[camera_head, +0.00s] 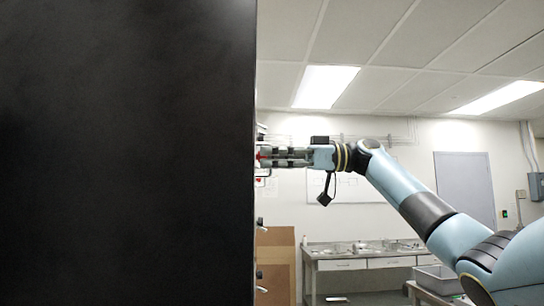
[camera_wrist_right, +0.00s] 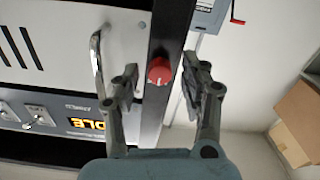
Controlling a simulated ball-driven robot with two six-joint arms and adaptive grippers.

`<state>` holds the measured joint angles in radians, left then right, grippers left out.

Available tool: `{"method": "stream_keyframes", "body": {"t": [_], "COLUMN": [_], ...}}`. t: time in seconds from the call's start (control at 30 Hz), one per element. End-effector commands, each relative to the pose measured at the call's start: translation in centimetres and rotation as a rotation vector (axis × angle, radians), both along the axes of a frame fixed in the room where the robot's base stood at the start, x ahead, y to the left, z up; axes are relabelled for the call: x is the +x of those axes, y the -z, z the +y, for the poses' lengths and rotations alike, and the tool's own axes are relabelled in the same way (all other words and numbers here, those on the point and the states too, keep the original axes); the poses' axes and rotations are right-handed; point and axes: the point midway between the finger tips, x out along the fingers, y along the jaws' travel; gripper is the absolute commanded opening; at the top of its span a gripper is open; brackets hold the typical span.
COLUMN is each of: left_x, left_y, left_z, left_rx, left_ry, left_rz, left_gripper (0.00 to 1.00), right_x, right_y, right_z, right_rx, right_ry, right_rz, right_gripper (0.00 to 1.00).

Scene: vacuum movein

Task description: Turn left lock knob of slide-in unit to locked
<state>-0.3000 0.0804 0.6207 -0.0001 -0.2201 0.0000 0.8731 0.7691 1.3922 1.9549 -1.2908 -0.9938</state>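A red lock knob (camera_wrist_right: 159,70) sits on a black vertical rail at the edge of the slide-in unit (camera_wrist_right: 130,22), which has a pale front and a metal bar handle (camera_wrist_right: 97,62). My right gripper (camera_wrist_right: 161,78) is open, with one finger on each side of the knob and a gap showing on both sides. Whether the knob is locked is not clear. In the head view the right gripper (camera_head: 263,157) reaches left to the unit's front edge, with a bit of red showing at its fingertips. My left gripper is not in view.
A large black panel (camera_head: 125,150) fills the left of the head view and hides the unit's front. Cardboard boxes (camera_head: 275,262) and a bench (camera_head: 362,264) stand behind. The room's middle looks open.

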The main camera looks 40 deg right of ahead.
Motion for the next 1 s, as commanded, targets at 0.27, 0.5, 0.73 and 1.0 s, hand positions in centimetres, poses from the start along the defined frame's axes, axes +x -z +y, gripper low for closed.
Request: {"method": "stream_keyframes", "body": {"t": [0.27,0.5,0.73,1.0], "left_x": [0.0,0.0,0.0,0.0], "left_y": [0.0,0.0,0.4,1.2], "left_z": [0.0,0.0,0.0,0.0], "left_rx": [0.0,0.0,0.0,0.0], "left_ry": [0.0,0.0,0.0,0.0], "left_rz": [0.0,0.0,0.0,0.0], "left_gripper": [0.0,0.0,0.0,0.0], "right_x": [0.0,0.0,0.0,0.0], "right_y": [0.0,0.0,0.0,0.0], "right_z": [0.0,0.0,-0.1,-0.1], "right_rx": [0.0,0.002,0.033,0.132], "right_ry": [0.0,0.0,0.001,0.001], "right_rz": [0.0,0.003,0.053,0.213], "right_gripper": [0.06,0.0,0.0,0.0]}}
